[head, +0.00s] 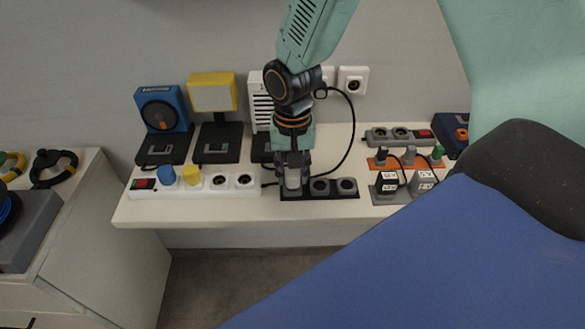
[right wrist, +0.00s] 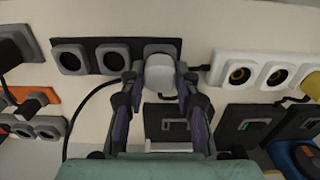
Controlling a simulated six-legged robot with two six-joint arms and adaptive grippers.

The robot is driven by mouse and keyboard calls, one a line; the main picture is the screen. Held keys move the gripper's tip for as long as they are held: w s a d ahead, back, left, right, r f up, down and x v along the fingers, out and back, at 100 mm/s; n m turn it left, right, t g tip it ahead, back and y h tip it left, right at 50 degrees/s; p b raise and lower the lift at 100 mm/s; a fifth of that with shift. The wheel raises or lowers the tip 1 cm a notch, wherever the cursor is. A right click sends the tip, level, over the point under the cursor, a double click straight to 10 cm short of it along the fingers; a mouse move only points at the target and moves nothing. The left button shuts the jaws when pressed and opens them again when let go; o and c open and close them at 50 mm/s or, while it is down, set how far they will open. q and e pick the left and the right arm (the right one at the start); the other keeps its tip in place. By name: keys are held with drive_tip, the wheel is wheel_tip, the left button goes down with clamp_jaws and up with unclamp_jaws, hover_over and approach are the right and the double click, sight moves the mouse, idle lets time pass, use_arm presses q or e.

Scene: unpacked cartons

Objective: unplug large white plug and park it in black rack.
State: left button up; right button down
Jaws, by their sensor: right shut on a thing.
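The large white plug (head: 293,178) is between the fingers of my right gripper (head: 292,184), which is shut on it. The plug also shows in the right wrist view (right wrist: 160,72), with a finger on each side. It is at the left slot of the black rack (head: 333,195). I cannot tell whether it is seated in that slot or just above it. The rack's other two slots are empty, and the rack also shows in the right wrist view (right wrist: 88,47). My left gripper is not in view.
A white power strip (head: 205,187) with a blue plug (head: 167,174) and a yellow plug (head: 191,175) lies left of the rack. An orange rack (head: 405,161) and black and white plugs stand to the right. A black cable (head: 352,135) runs from the wall socket behind my gripper.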

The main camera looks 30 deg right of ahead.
sight(292, 173)
drive_tip(key=shift+f, duration=0.25)
idle(0.4)
drive_tip(key=c, duration=0.9)
unclamp_jaws()
wheel_tip(292, 173, up, 12)
